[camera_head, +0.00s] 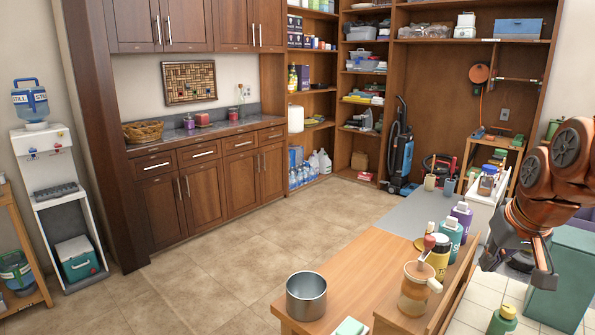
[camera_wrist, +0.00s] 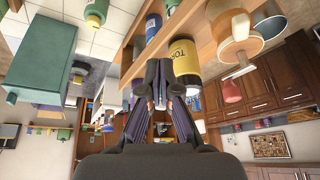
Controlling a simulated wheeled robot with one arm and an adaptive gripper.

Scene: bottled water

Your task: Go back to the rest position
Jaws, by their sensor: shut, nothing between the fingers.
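My gripper (camera_head: 520,262) is at the right of the head view, at the end of my copper-coloured arm. It hangs in the air to the right of the wooden table (camera_head: 350,268). In the wrist view, its dark fingers (camera_wrist: 163,100) come together with nothing between them. That view is upside down. The yellow canister (camera_wrist: 184,60) shows just beyond the fingers there, apart from them. No bottle is held. A blue water bottle (camera_head: 31,103) stands upside down on the white dispenser (camera_head: 40,142) at the far left.
A green box (camera_head: 566,265) stands at the right. A blue vacuum cleaner (camera_head: 400,150) stands at the back. Tiled floor (camera_head: 225,265) left of the table is clear.

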